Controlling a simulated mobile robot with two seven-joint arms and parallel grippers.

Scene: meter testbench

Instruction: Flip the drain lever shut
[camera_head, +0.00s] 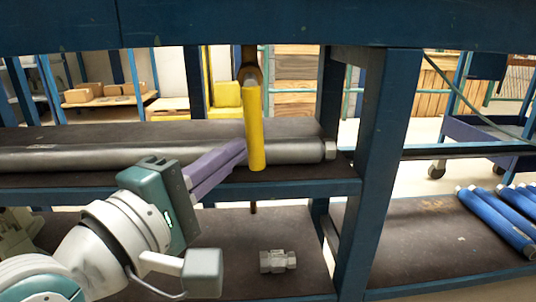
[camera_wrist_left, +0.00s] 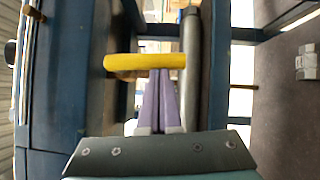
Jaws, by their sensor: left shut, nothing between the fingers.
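The drain lever is a yellow handle (camera_head: 254,128) that hangs straight down from a brown valve fitting (camera_head: 249,72) under the blue bench top. In the left wrist view the yellow handle (camera_wrist_left: 145,62) lies across the picture at the fingertips. My left gripper (camera_head: 240,150) has purple fingers, pressed together with nothing between them. Its tips are at the left side of the handle's lower half, touching it or very close; I cannot tell which. The fingers also show in the left wrist view (camera_wrist_left: 161,78). My right gripper is not in view.
A long grey pipe (camera_head: 130,155) lies on the middle shelf behind my gripper. A blue upright post (camera_head: 375,170) stands right of the lever. A metal fitting (camera_head: 277,261) rests on the lower shelf. Several blue cylinders (camera_head: 495,222) lie at the far right.

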